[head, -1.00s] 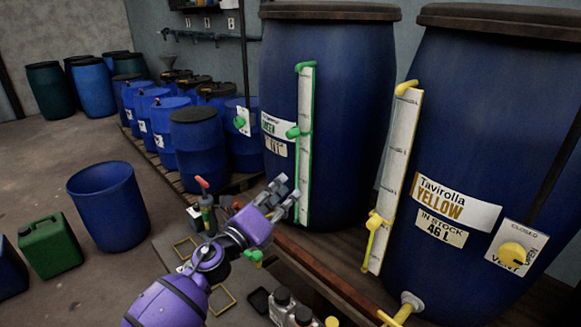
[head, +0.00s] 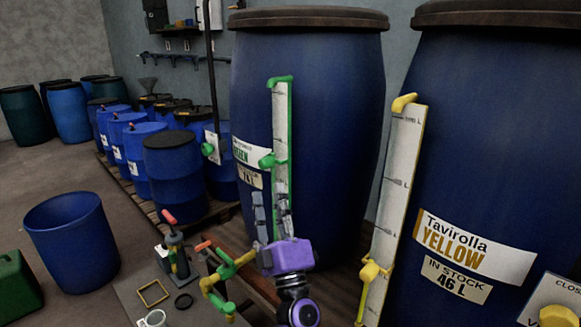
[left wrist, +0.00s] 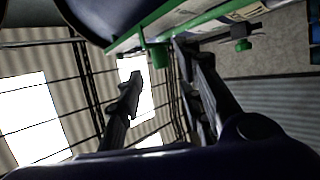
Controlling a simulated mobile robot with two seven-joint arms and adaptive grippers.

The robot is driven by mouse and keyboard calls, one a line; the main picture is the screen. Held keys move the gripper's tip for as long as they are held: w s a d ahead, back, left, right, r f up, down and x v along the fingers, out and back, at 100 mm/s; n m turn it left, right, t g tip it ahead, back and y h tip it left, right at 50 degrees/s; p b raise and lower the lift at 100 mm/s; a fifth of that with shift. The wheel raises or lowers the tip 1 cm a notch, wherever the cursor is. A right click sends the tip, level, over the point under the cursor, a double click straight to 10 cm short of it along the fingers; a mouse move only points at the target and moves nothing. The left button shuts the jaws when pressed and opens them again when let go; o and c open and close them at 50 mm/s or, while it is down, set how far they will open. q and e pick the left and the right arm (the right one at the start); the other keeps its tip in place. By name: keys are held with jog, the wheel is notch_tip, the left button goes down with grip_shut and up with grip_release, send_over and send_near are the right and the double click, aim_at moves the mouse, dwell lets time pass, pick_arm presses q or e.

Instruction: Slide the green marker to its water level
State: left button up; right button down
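The green marker (head: 270,160) sits partway up the white, green-edged gauge strip (head: 282,120) on the front of the blue vat labelled green (head: 340,130). My left gripper (head: 270,195) points upward just below the marker, in front of the strip's lower part and hiding some of it. In the left wrist view its two fingers are apart, and a green knob, seemingly the marker (left wrist: 157,57), appears between and beyond their tips. I see no contact. The water level cannot be made out. My right gripper is not in view.
The Tavirolla yellow vat (head: 480,150) stands at right with its own gauge and yellow marker (head: 371,271). Green and yellow pipe fittings (head: 222,270) lie low, left of my gripper. An open blue tub (head: 72,245) stands on the floor at left.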

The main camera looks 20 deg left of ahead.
aim_at(269, 167)
pick_arm(q)
jog(key=p+x, duration=0.1)
jog(key=x, duration=0.6)
jog(key=shift+s+r+p, duration=0.1)
jog(key=shift+r+p, duration=0.3)
jog(key=shift+a, duration=0.1)
jog(key=shift+c, duration=0.2)
grip_shut()
